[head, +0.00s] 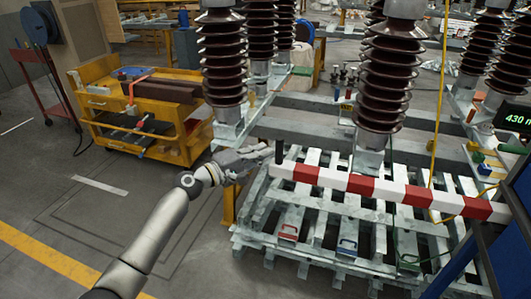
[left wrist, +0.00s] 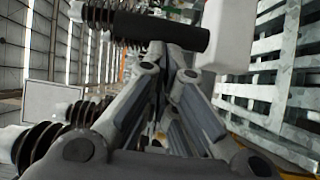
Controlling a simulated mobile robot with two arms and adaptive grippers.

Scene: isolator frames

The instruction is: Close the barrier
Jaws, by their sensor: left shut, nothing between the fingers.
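The barrier (head: 390,190) is a red and white striped bar. It lies roughly level across the front of the metal frames in the head view, from the middle to the right. A dark upright handle (head: 279,152) stands at its left end. My left gripper (head: 265,151) is shut and empty, just left of the handle. In the left wrist view the shut fingers (left wrist: 172,52) point at the black handle (left wrist: 160,30), close to it; I cannot tell whether they touch. The white barrier end (left wrist: 228,38) is beside it. My right gripper is not in view.
Slatted metal pallets (head: 310,215) lie under and behind the barrier, with tall brown ribbed insulators (head: 388,80) above. A yellow cart (head: 140,110) stands at the back left. A blue panel (head: 510,225) is at the right edge. The floor at the left front is open.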

